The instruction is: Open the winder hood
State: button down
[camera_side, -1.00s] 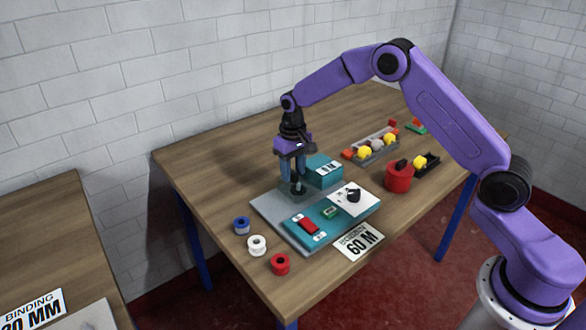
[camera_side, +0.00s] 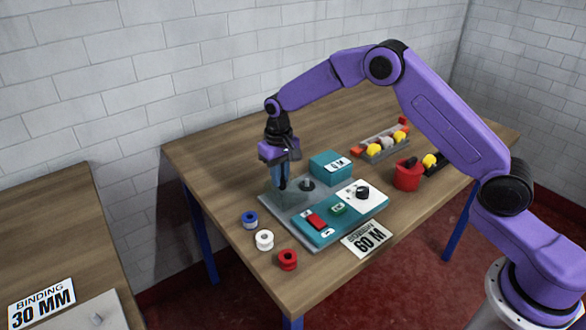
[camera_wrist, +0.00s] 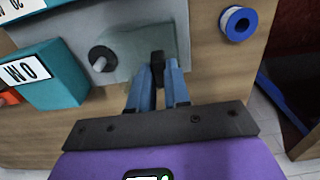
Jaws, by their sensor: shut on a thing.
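The winder (camera_side: 358,208) is a grey base plate with a teal control panel in front and a teal box at the back. Its hood (camera_wrist: 140,45) is a see-through greenish cover over part of the plate; it is faint in the side view. The hood's black handle (camera_wrist: 157,62) sits between my fingertips. My gripper (camera_side: 283,186) points down at the plate's left rear and is shut on that handle; it also shows in the wrist view (camera_wrist: 158,78).
Blue (camera_side: 250,219), white (camera_side: 265,239) and red (camera_side: 288,260) spools stand left of the winder. A red pot (camera_side: 408,177) and a tray of coloured pieces (camera_side: 385,147) are to the right. The table's left rear (camera_side: 225,160) is bare.

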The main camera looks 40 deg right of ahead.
jog(key=shift+a, duration=0.4)
jog(key=c, duration=1.1)
grip_release()
notch_tip(320, 180, up, 18)
jog(key=shift+f, duration=0.25)
